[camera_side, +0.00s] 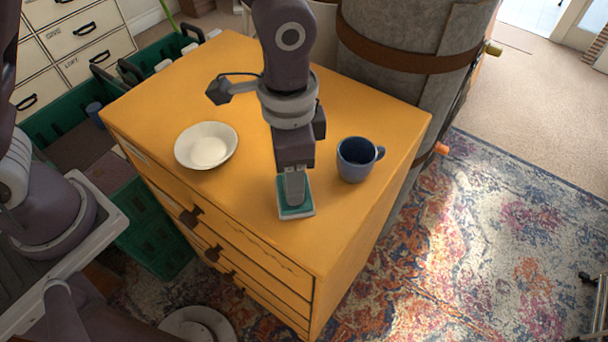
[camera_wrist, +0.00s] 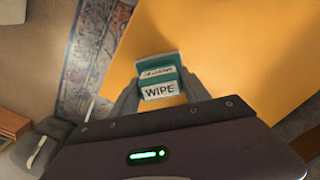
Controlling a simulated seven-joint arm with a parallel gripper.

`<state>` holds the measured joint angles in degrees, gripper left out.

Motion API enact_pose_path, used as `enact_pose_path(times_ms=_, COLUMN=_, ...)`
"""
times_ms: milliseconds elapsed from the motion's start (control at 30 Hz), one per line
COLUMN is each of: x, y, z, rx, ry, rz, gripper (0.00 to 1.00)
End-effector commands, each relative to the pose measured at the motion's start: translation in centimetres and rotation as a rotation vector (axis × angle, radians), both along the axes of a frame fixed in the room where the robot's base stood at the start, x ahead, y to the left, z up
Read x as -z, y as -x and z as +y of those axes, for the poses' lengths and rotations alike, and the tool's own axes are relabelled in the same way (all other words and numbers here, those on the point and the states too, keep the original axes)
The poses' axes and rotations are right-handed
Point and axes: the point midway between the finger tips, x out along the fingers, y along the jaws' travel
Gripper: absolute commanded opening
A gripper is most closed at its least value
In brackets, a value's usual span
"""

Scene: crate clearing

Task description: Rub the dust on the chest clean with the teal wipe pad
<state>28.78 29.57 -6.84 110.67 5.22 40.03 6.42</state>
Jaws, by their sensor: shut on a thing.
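The teal wipe pad (camera_side: 296,205) is low over the yellow chest (camera_side: 373,104), near the front edge of its top. It has a pale base, and in the wrist view the pad (camera_wrist: 158,85) shows a label reading WIPE. My gripper (camera_side: 294,192) is shut on the pad from above. In the wrist view my gripper's fingers (camera_wrist: 158,100) stand on either side of it. The pad looks to be on or just above the top; I cannot tell if it touches. I cannot make out any dust on the chest top in either view.
A white bowl (camera_side: 207,146) stands on the chest left of my gripper. A blue mug (camera_side: 357,159) stands close to its right. Green crates (camera_side: 150,225) are left of the chest, and a grey strapped roll (camera_side: 400,60) is behind it. The back of the top is clear.

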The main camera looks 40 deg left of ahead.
Motion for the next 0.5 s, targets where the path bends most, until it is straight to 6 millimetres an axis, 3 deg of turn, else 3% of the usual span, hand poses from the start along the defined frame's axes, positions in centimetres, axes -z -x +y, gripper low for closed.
enact_pose_path(times_ms=500, x=0.0, y=0.0, z=4.8, rx=-0.002, ry=-0.002, rz=0.001, gripper=0.0)
